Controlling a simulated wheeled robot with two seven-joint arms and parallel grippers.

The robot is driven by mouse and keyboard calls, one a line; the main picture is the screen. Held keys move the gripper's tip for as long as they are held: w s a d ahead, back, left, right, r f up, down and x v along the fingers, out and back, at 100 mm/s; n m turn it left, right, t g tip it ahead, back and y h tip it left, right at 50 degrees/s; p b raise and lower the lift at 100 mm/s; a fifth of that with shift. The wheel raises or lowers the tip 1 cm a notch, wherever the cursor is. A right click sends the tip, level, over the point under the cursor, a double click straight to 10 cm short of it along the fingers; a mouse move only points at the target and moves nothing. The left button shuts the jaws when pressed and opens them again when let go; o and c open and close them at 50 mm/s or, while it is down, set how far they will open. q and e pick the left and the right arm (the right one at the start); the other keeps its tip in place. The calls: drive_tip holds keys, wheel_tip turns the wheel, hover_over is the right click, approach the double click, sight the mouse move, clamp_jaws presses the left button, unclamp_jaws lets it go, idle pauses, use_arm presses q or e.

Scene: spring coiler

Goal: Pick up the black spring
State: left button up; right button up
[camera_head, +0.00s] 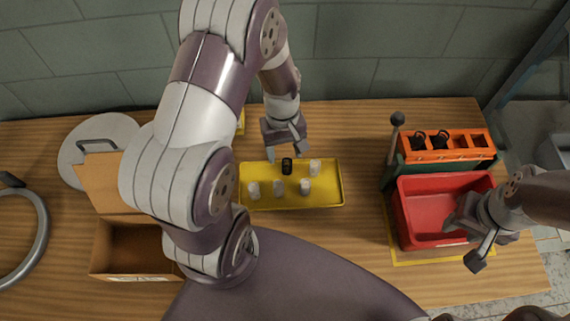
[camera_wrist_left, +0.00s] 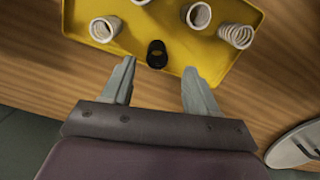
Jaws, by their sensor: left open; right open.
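The black spring (camera_head: 287,166) stands near the back edge of the yellow tray (camera_head: 325,199), among several white springs (camera_head: 305,186). In the left wrist view the black spring (camera_wrist_left: 156,54) shows end-on, between and beyond the fingertips. My left gripper (camera_head: 286,156) is open and empty at the tray's back edge, just behind the black spring; it also shows in the left wrist view (camera_wrist_left: 158,72). I see no contact with the spring. My right gripper (camera_head: 465,243) is open at the red bin on the right, with nothing seen in it.
A red bin (camera_head: 417,237) stands on the right, with an orange rack (camera_head: 471,153) holding dark items behind it. An upright lever (camera_head: 393,145) stands beside the rack. An open cardboard box (camera_head: 132,243) is on the left. Bare table lies between tray and bin.

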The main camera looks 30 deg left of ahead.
sight(287, 161)
use_arm(q)
drive_tip(key=f, duration=0.2)
drive_tip(key=d+f, duration=0.1)
drive_tip(key=f, duration=0.1)
drive_tip(key=shift+s, duration=0.2)
drive_tip(key=shift+w+f, duration=0.1)
drive_tip(key=shift+f, duration=0.05)
drive_tip(key=c, duration=0.7)
drive_tip(key=shift+a, duration=0.1)
clamp_jaws()
